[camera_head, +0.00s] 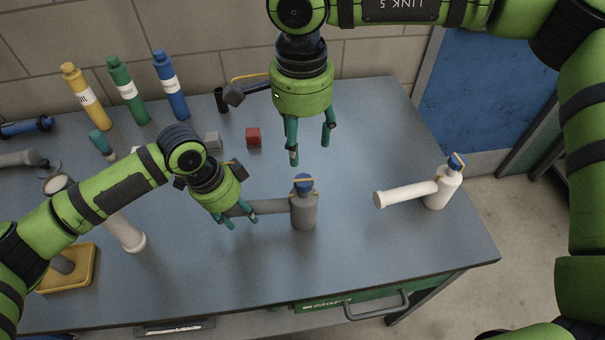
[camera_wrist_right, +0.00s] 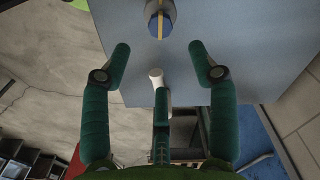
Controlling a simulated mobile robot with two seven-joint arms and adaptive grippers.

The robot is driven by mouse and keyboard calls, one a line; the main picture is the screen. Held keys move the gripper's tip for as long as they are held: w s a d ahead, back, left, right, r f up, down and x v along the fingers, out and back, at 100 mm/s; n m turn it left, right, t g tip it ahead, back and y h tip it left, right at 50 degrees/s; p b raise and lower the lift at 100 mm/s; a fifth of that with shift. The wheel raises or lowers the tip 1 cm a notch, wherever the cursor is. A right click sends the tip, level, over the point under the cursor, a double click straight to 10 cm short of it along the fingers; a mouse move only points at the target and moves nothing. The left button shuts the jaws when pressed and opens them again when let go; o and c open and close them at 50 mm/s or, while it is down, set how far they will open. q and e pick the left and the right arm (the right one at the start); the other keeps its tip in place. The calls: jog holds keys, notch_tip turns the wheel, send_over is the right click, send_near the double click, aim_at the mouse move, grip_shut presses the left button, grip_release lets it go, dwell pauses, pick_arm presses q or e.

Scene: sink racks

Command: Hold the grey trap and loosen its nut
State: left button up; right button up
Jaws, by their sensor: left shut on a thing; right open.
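The grey trap (camera_head: 304,213) stands upright on the table, its side pipe pointing left. Its blue nut (camera_head: 303,184) is on top; in the right wrist view a blue nut with a yellow stripe (camera_wrist_right: 160,18) shows at the top edge, partly cut off. My left gripper (camera_head: 241,223) is shut on the side pipe near its left end, hiding that end. My right gripper (camera_head: 310,149) is open and empty, fingers pointing down, above and behind the nut, apart from it. Its spread fingers also show in the right wrist view (camera_wrist_right: 158,50).
A white trap (camera_head: 438,195) with a blue nut stands at the right; its pipe end (camera_wrist_right: 156,76) shows in the right wrist view. Yellow, green and blue bottles (camera_head: 126,88) stand at the back left. A red block (camera_head: 253,137) and yellow tray (camera_head: 83,270) are leftward. The front right is clear.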

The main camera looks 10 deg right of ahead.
aim_at(303, 181)
notch_tip(303, 181, down, 10)
jog(key=shift+f, duration=0.2)
jog(key=shift+s, duration=0.1)
jog(key=c, duration=1.2)
